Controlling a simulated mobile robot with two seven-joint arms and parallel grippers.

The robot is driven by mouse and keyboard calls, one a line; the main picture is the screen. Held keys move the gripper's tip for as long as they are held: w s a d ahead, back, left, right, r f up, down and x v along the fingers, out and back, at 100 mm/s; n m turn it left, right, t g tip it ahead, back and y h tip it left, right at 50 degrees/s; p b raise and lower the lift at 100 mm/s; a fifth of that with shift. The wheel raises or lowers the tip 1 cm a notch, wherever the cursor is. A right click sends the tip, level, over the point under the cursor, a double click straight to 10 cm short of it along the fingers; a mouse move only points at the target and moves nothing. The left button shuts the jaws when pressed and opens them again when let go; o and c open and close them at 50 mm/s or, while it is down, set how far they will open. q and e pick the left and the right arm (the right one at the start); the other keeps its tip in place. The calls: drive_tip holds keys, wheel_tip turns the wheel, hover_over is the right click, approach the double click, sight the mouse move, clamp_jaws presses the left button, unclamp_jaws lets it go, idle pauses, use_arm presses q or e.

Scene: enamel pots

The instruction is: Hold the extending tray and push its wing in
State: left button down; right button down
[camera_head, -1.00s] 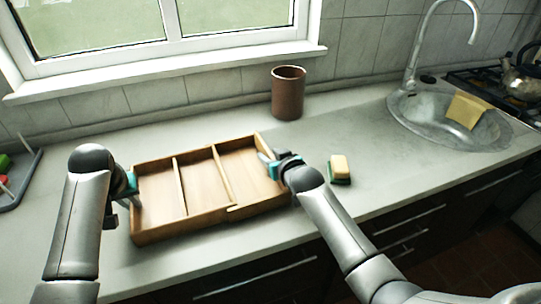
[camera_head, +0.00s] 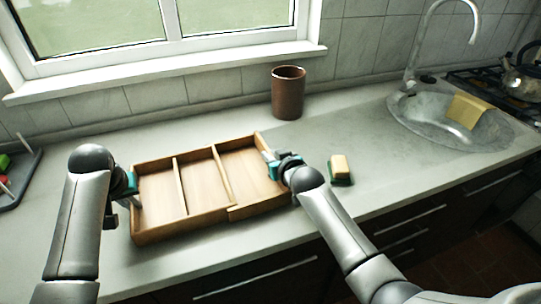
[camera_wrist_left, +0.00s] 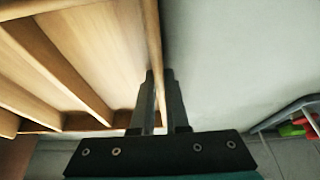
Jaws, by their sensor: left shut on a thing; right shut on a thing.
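The wooden extending tray (camera_head: 205,207) lies on the counter in the head view, with inner dividers and a wing (camera_head: 245,172) at its right end. My left gripper (camera_head: 133,192) is shut on the tray's left end wall. The left wrist view shows the tray (camera_wrist_left: 85,45) with its wall between the two fingers (camera_wrist_left: 160,105). My right gripper (camera_head: 272,163) is at the wing's right end wall and shut on it. The right fingertips are small and partly hidden by the gripper body.
A brown cup (camera_head: 288,93) stands behind the tray near the wall. A yellow and green sponge (camera_head: 340,169) lies right of my right gripper. A sink (camera_head: 450,122) is at the back right. A grey rack (camera_head: 20,180) is at the far left.

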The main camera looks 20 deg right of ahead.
sight(242, 177)
idle(0.8)
drive_tip(key=a, duration=0.8)
drive_tip(key=shift+s+a, duration=0.2)
drive_tip(key=shift+a, duration=0.05)
drive_tip(key=c, duration=0.9)
unclamp_jaws()
drive_tip(key=shift+v, duration=6)
drive_tip(key=shift+d, duration=0.1)
